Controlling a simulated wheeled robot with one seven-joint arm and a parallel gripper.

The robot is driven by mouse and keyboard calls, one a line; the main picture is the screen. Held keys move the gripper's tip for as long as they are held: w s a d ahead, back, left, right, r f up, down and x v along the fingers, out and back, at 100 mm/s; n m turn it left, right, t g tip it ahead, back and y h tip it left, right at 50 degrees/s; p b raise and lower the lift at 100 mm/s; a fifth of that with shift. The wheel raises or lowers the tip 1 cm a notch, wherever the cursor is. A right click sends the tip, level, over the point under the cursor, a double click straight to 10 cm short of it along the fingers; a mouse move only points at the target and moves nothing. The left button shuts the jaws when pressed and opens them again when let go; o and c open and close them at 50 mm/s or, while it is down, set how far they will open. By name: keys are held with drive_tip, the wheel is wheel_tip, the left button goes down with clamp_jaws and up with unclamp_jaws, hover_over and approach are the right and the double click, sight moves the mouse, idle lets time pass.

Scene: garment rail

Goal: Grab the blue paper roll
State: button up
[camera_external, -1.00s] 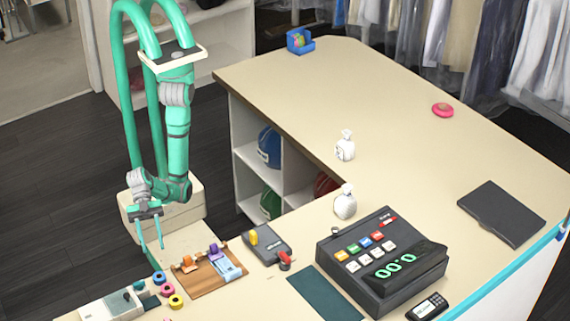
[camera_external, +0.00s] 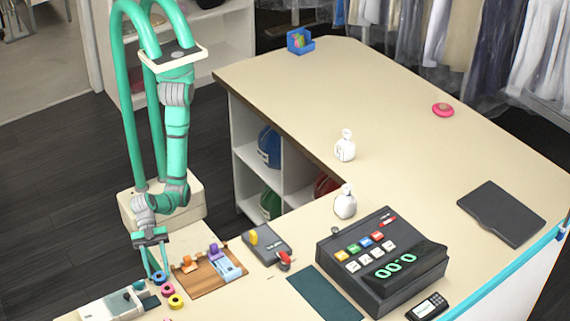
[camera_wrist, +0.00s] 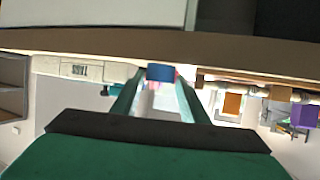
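The blue paper roll (camera_external: 159,278) is a small ring near the front left of the counter. In the wrist view the blue roll (camera_wrist: 160,72) shows as a blue block straight ahead, between the tips of my fingers. My gripper (camera_external: 158,275) points down with its two thin teal fingers apart, close to the roll. In the wrist view my gripper (camera_wrist: 160,88) is open, one finger on each side of the roll's line. I cannot tell whether the fingers touch the roll.
Pink (camera_external: 167,290) and yellow (camera_external: 175,302) rolls lie just in front of the blue one. A pale device (camera_external: 108,305) is to the left. A wooden board (camera_external: 205,280) with orange and purple items is to the right. A cash register (camera_external: 380,265) stands farther right.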

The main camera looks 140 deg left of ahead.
drive_tip(key=shift+w+f, duration=0.15)
drive_tip(key=shift+w, duration=0.15)
drive_tip(key=shift+c, duration=0.6)
drive_tip(key=c, duration=0.6)
drive_tip(key=shift+o, duration=0.2)
